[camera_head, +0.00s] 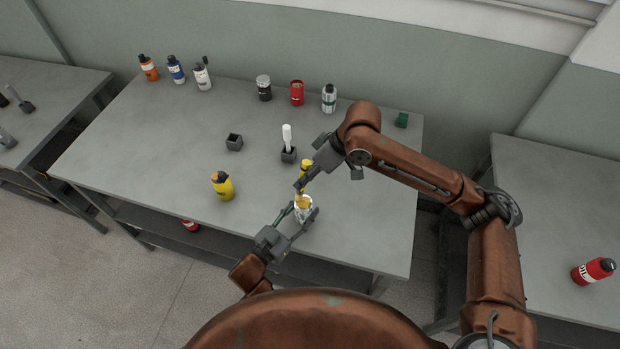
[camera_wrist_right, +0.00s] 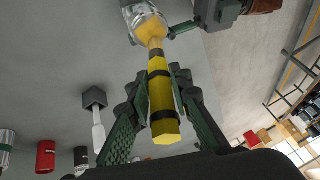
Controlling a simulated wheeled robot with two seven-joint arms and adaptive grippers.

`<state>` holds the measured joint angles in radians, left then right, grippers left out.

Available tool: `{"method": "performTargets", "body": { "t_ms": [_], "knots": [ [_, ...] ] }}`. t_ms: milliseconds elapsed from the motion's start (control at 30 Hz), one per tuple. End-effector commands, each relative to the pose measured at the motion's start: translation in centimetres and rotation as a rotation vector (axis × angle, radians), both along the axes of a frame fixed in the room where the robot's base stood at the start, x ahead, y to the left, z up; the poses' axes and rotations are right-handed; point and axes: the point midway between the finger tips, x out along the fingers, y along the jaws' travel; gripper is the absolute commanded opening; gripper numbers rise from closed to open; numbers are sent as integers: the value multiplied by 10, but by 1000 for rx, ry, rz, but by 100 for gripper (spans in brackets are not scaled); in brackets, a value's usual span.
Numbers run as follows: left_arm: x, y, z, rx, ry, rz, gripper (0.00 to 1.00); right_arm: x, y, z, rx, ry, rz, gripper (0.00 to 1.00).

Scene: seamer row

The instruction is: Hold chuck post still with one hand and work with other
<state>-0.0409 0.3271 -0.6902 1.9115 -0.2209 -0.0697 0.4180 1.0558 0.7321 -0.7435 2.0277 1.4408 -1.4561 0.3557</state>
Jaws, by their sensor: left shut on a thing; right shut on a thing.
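The chuck post (camera_head: 304,204), a short silvery piece with a golden-brown top, stands near the front edge of the middle bench. It also shows at the top of the right wrist view (camera_wrist_right: 138,14). My left gripper (camera_head: 301,214) is shut on it from the front. My right gripper (camera_head: 303,178) is shut on a yellow tool with black bands (camera_wrist_right: 160,95), above and behind the post. The tool's tapered end meets the golden-brown top in the right wrist view; whether they touch I cannot tell. My left fingers partly hide the post.
A grey holder (camera_head: 289,156) with a white-handled tool (camera_head: 287,136) stands behind my right gripper. An empty grey holder (camera_head: 234,143) and a yellow bottle (camera_head: 223,187) are left. Several bottles and cans line the back; a green block (camera_head: 401,120) is back right. The bench's right front is clear.

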Motion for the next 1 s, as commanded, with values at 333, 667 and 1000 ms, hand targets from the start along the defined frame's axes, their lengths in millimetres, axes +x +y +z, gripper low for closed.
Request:
{"method": "performTargets", "body": {
  "t_ms": [333, 667, 1000],
  "knots": [
    [0, 0, 0, 0, 0, 0, 13, -2, -14, -1, 1, -2, -2, 0],
    [0, 0, 0, 0, 0, 1, 13, -6, -29, -3, -2, 0, -2, 0],
    [0, 0, 0, -1, -1, 0, 13, -4, -17, -3, -1, 2, 1, 0]
  ]
}}
